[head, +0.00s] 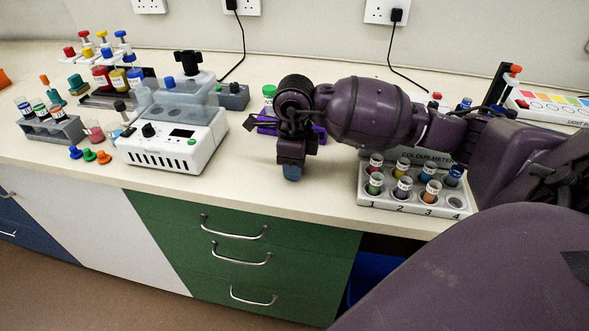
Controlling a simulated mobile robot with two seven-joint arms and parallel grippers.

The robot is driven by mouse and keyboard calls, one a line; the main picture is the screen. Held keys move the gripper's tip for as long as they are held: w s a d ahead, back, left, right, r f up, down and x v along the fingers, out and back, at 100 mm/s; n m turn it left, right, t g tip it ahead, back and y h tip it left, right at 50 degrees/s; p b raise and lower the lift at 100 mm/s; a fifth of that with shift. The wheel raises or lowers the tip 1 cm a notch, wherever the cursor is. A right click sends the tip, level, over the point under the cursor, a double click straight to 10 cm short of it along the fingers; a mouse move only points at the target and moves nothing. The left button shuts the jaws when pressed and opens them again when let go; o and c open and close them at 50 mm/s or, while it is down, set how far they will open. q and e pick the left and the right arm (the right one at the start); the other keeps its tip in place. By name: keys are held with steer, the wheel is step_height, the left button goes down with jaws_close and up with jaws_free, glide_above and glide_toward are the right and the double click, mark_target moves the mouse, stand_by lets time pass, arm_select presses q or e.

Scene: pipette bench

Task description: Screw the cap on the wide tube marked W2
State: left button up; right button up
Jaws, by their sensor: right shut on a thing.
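My right gripper (291,158) points down over the middle of the bench. It is shut on a small blue thing (292,173), mostly hidden by the fingers, so I cannot tell whether it is a cap. A tube with a green cap (269,90) stands in a purple holder (265,125), partly hidden behind my right arm. Wide labelled tubes, red (101,76), yellow (119,79) and blue (135,77), stand in a rack at the back left. No W2 mark is readable. Loose blue (75,153), green (89,155) and orange (104,157) caps lie at the front left. My left gripper is not in view.
A white device (172,147) stands left of my right gripper. A colour meter rack (405,198) with several tubes stands to its right. A grey tube rack (68,132) is at the far left. Bare bench lies below the gripper.

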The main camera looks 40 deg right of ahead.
arm_select(q)
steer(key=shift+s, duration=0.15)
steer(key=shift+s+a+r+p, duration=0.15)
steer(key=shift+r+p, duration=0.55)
steer(key=shift+p, duration=0.4)
arm_select(e)
step_height(320, 180, up, 20)
steer(key=s+a+f+n, duration=0.1)
steer(key=a+f+n, duration=0.2)
steer(key=f+n, duration=0.2)
steer(key=s+a+f+n, duration=0.1)
steer(key=a+f+n, duration=0.3)
steer(key=n, duration=0.8)
steer(key=a+f+n, duration=0.3)
steer(key=f+n, duration=0.4)
steer(key=n, duration=0.1)
steer(key=shift+s+a+n, duration=0.35)
steer(key=shift+s+n, duration=0.05)
steer(key=shift+s+a+f+n, duration=0.2)
steer(key=shift+f+n, duration=0.1)
steer(key=shift+n, duration=0.2)
steer(key=shift+s+a+f+n, duration=0.15)
steer(key=shift+f+n, duration=0.1)
steer(key=shift+n, duration=0.25)
